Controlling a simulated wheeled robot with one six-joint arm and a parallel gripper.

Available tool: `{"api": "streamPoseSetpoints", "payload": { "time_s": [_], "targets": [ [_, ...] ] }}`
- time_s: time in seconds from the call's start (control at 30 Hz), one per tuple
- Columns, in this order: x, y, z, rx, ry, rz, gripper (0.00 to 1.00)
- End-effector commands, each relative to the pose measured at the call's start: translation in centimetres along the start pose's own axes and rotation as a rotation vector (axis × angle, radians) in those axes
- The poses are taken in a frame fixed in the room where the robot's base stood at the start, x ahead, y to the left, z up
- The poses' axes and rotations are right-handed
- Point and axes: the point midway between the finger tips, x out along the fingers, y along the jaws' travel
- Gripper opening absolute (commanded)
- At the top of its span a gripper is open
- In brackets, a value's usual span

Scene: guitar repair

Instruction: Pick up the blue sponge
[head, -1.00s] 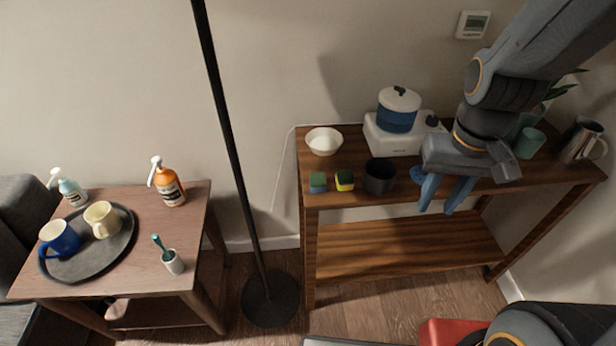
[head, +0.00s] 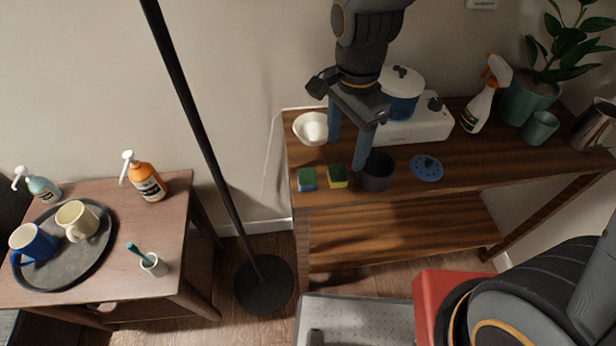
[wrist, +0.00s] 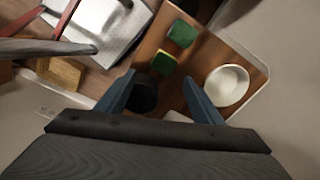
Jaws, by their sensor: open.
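The blue sponge (head: 307,180), with a green top, lies on the wooden shelf top (head: 465,165) near its front left corner. In the wrist view it is the upper green-topped block (wrist: 181,33). A yellow sponge (head: 337,177), also green on top, lies just right of it; it shows lower in the wrist view (wrist: 164,63). My gripper (head: 348,153) is open and empty, pointing down above the shelf, behind and to the right of both sponges. In the wrist view both fingers (wrist: 159,77) show, with the sponges beyond their tips.
A white bowl (head: 311,128) stands behind the blue sponge. A dark cup (head: 377,172) stands right of the yellow sponge, near my right finger. A white stove (head: 415,125) with a blue pot is behind. A black lamp pole (head: 205,145) rises left of the shelf.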

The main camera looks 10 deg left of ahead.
Motion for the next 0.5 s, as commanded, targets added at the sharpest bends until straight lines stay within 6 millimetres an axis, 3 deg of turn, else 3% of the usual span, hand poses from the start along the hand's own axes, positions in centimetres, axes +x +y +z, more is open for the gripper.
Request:
{"api": "streamPoseSetpoints", "payload": {
  "time_s": [0.03,0.2,0.5],
  "targets": [
    [0.3,-0.9,1.5,0.066,-0.001,0.005,0.61],
    [0.9,-2.8,5.0,0.29,-0.001,0.013,0.61],
    [1.9,-3.7,7.0,0.429,0.001,0.019,0.61]
  ]
}}
